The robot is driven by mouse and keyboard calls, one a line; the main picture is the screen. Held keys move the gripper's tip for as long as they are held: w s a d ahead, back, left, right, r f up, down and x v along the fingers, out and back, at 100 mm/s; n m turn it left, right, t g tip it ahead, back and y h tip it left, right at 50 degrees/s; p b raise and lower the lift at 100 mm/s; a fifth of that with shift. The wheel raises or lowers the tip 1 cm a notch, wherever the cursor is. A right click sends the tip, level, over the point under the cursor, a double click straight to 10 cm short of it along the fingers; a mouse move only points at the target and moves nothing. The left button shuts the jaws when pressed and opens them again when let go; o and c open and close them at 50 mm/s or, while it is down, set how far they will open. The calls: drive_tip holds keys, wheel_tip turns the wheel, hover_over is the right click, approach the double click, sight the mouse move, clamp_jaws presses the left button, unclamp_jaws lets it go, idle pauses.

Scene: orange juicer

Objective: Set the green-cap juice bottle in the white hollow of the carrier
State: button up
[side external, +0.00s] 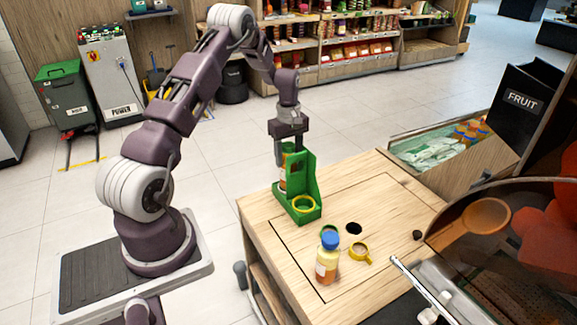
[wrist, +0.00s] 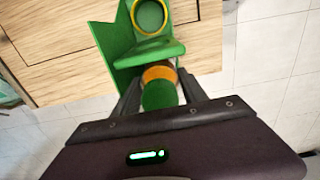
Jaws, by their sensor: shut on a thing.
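The green-cap juice bottle is in my gripper (side external: 285,152). In the wrist view its green cap (wrist: 158,96) and orange body (wrist: 159,74) show between the two fingers (wrist: 160,86). The green carrier (side external: 304,217) stands at the table's far left corner; it also shows in the wrist view (wrist: 112,45). Its yellow-ringed hollow (side external: 304,204) is empty and faces the side camera. The bottle is upright on the other side of the carrier's tall divider. The white hollow is not clearly visible, and I cannot tell whether the bottle's base touches the carrier.
A blue-cap bottle (side external: 327,262) stands on the wooden table (side external: 385,205) near the front. The juicer (side external: 500,240) stands at the right.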

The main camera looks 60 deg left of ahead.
drive_tip(key=shift+f, duration=2.05)
drive_tip(key=o, duration=1.6)
drive_tip(key=shift+c, duration=0.2)
